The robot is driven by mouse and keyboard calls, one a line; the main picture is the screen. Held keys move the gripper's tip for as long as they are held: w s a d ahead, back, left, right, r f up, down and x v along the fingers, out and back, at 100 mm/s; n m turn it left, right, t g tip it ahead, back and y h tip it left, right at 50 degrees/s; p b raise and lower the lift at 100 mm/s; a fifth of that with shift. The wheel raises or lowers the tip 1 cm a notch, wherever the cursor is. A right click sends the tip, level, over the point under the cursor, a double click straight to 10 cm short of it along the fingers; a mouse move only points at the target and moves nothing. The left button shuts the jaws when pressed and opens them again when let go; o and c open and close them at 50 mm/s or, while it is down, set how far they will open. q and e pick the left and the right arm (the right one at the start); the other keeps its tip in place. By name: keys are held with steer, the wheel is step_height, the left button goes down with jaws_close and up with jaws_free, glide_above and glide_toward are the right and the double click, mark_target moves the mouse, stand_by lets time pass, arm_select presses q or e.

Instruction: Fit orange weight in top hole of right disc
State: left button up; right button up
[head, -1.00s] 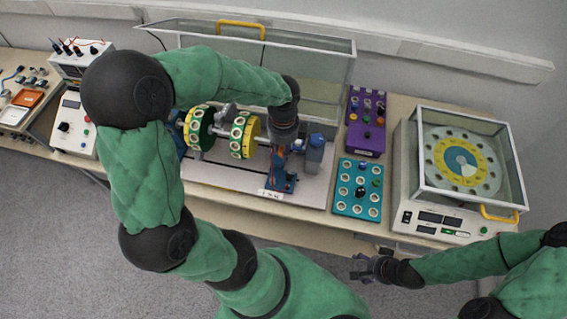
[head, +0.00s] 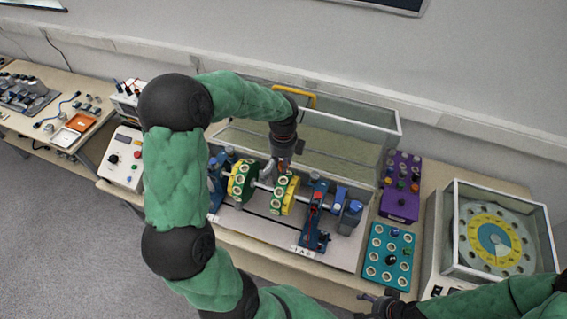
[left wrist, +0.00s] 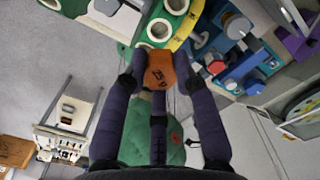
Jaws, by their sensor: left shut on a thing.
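My left gripper (head: 276,166) is above the rig, close over the top of the right disc (head: 285,194), which has a green face, a yellow rim and pale holes. In the left wrist view my left gripper (left wrist: 160,78) is shut on the orange weight (left wrist: 160,70), a hexagonal block with dark marks. The weight is close to the disc's holed face (left wrist: 150,42); I cannot tell whether they touch. In the head view the weight is hidden. The left disc (head: 242,181) sits on the same shaft. My right gripper (head: 377,303) is low, away from the rig, its fingers unclear.
A clear guard with a yellow handle (head: 298,95) stands open behind the discs. To the right are a teal block (head: 389,257) with several holes, a purple block (head: 402,190) and a covered balance (head: 500,235). Blue supports (head: 316,215) flank the shaft.

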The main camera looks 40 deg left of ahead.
arm_select(q)
steer(key=shift+f+b, duration=1.75)
steer(key=shift+f, duration=0.75)
steer(key=shift+f+b, duration=0.6)
steer(key=shift+f, duration=0.55)
steer(key=o, duration=1)
step_height(320, 180, up, 12)
